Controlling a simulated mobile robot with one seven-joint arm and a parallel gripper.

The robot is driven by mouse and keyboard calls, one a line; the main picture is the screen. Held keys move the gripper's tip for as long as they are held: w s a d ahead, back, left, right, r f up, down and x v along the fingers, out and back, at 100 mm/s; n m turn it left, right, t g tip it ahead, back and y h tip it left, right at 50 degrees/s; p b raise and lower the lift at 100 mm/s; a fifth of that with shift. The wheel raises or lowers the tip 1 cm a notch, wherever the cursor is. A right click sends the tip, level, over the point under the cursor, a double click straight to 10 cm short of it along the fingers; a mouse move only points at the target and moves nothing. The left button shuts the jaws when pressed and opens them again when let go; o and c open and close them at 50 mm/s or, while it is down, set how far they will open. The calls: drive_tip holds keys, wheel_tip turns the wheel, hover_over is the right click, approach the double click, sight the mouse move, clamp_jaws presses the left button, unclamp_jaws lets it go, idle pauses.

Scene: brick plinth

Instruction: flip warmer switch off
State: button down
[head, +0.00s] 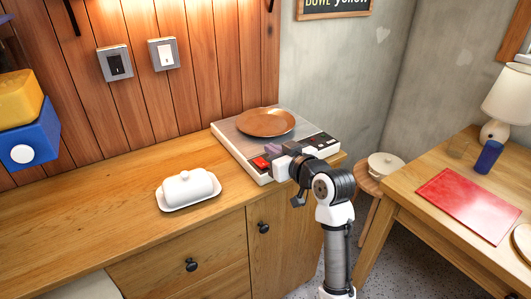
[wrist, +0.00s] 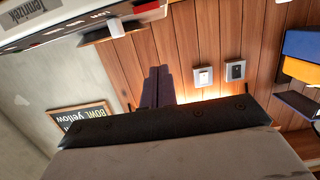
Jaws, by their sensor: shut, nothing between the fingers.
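The warmer (head: 226,136) is a flat grey and white appliance on the wooden counter, with a dark front panel and a copper-coloured plate (head: 266,122) on top. A red switch (head: 261,162) sits at its front left; whether it is on or off I cannot tell. My gripper (head: 273,149) is at the warmer's front edge, just right of the red switch. Contact cannot be made out. In the wrist view, its purplish fingers (wrist: 158,82) are together and empty. The lettered edge of the warmer (wrist: 60,22) shows upside down at the top left there.
A white butter dish (head: 188,188) stands on the counter to the left. A black wall switch (head: 115,63) and a white one (head: 163,54) are on the wood panelling. Yellow and blue blocks (head: 22,125) are at far left. A table with a red mat (head: 470,207) is at right.

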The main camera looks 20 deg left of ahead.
drive_tip(key=shift+r+v, duration=0.25)
drive_tip(key=shift+v, duration=0.75)
drive_tip(key=shift+r+v, duration=0.2)
drive_tip(key=shift+v, duration=0.8)
drive_tip(key=shift+a, duration=0.1)
